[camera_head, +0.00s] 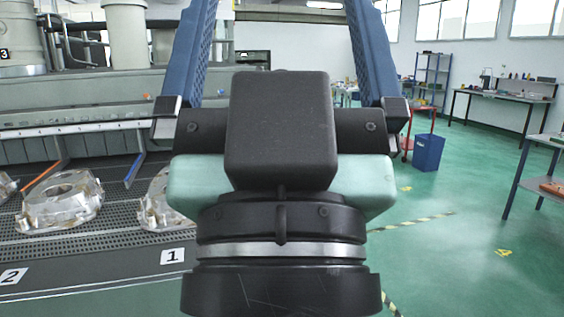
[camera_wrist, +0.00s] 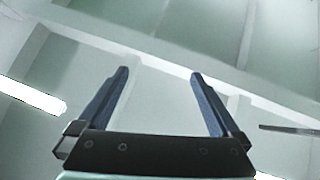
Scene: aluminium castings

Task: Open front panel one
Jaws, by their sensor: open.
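My gripper (camera_head: 283,45) rises in the middle of the head view, its two blue fingers spread wide and pointing up, with nothing between them. The wrist view also shows the open fingers (camera_wrist: 160,74) against the ceiling. A white label "1" (camera_head: 172,256) lies on the dark front ledge of the machine, left of my wrist. A label "2" (camera_head: 13,277) is farther left. I cannot tell which surface is front panel one; no handle shows clearly. My gripper and wrist hide part of the machine.
Silvery castings (camera_head: 62,201) lie on a dark perforated bed (camera_head: 113,212); one (camera_head: 158,205) is partly hidden by my gripper. A long grey machine housing (camera_head: 70,148) stands behind. Green floor (camera_head: 440,265) is open at right. A blue bin (camera_head: 428,153) and workbenches (camera_head: 500,97) stand farther back.

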